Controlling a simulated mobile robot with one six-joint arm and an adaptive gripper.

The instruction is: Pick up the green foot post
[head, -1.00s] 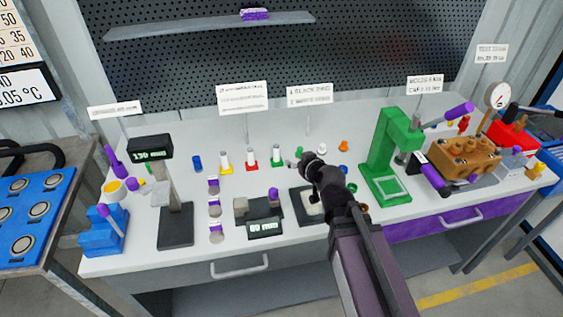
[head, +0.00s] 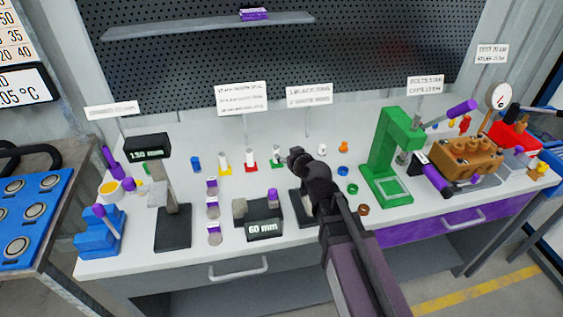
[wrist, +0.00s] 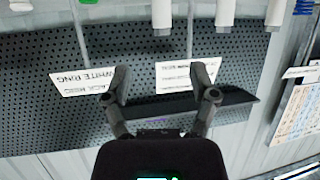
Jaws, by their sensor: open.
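The green foot post (head: 277,153), a white upright cylinder on a green base, stands on the bench at the right end of a short row. A yellow foot post (head: 225,162) and a red foot post (head: 251,160) stand to its left. My gripper (head: 293,158) is just right of the green foot post in the head view. In the wrist view my gripper (wrist: 165,82) is open with nothing between its fingers. The scene there is upside down; a white post (wrist: 162,14), likely the green foot one, shows at the top edge with its foot out of frame.
A green press (head: 385,160) stands right of my arm, and a brown pump block (head: 466,155) beyond it. A 60 mm gauge (head: 264,228) and a 130 mm gauge (head: 173,225) stand in front and left. Upright signs (head: 309,94) stand behind the posts.

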